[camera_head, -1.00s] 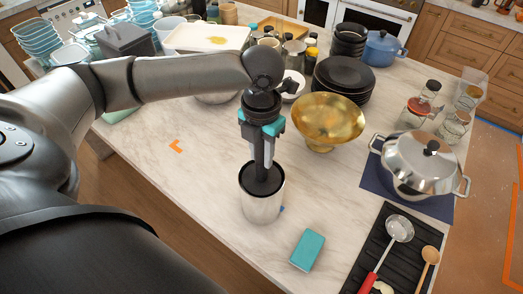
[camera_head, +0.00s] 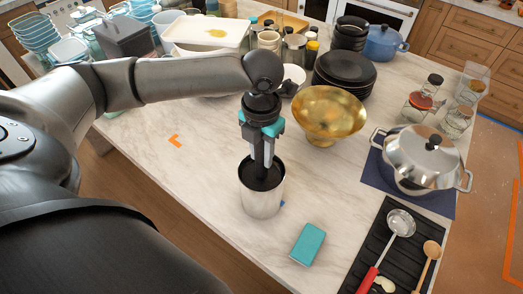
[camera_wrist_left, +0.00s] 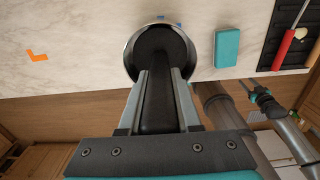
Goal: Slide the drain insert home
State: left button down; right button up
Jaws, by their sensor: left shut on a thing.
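A shiny metal cylinder (camera_head: 262,199) stands upright on the marble counter. My left gripper (camera_head: 264,160) is above it, pointing down, shut on the black drain insert (camera_head: 262,178), whose lower part is inside the cylinder's mouth. In the left wrist view the insert (camera_wrist_left: 158,90) is a black bar between the two grey fingers, reaching into the round metal opening (camera_wrist_left: 130,62). The insert's lower end and its depth are hidden. What looks like my right gripper (camera_wrist_left: 262,95) shows small in the left wrist view, its jaws unclear.
A teal sponge (camera_head: 308,244) lies right of the cylinder. A gold bowl (camera_head: 330,114) stands close behind on the right, with black plates (camera_head: 345,72) beyond. A steel pot (camera_head: 420,160) and a ladle (camera_head: 398,226) are at right. The counter left of the cylinder is mostly clear.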

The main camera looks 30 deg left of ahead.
aim_at(261, 146)
pick_arm(q)
jog(key=shift+f+b, duration=2.85)
jog(key=shift+f, duration=3.15)
jog(key=c, duration=0.5)
grip_release()
notch_tip(261, 146, up, 15)
jog(key=shift+r+p, duration=0.1)
jog(key=shift+p, duration=0.35)
jog(key=shift+s, duration=0.15)
